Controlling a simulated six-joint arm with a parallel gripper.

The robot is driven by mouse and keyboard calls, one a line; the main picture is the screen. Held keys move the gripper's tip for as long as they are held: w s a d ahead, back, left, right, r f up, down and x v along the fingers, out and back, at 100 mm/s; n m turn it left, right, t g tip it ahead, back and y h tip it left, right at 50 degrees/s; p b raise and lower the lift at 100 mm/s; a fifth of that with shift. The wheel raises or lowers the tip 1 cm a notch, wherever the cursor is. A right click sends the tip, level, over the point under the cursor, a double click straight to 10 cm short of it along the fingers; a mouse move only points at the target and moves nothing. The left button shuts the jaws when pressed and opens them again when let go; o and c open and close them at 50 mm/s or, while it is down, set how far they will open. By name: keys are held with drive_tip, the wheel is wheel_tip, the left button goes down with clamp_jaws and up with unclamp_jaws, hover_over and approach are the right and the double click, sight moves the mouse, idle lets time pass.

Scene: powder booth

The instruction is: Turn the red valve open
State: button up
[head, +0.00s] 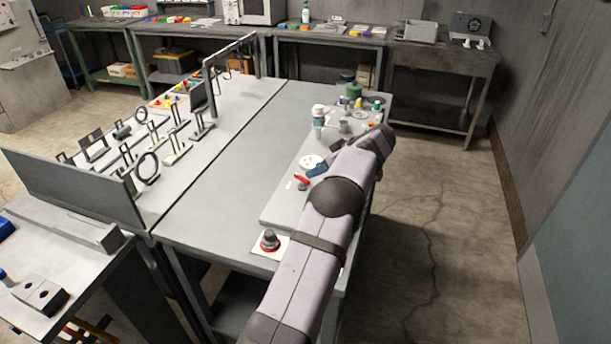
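A small red lever-like part (302,182), which looks like the red valve, sits on the light grey panel (279,207) on the bench. Its exact angle is too small to tell. A blue part (317,171) shows just beyond it, close against the edge of my arm. A white round disc (311,161) lies behind them. My arm reaches from the bottom of the picture up and right across the panel, hiding its right part. My gripper is not visible; the arm hides it or it is too dark to make out.
A grey knob with a red ring (270,241) sits on a white plate near the bench front. Bottles (318,117) and a green container (353,90) stand at the panel's far end. Optics-like stands (147,166) fill the left bench. The middle bench top (235,165) is clear.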

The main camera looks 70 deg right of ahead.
sight(302, 177)
drive_tip(key=shift+w, duration=0.1)
drive_tip(key=shift+p+x, duration=1.8)
drive_tip(key=shift+x, duration=1.8)
clamp_jaws()
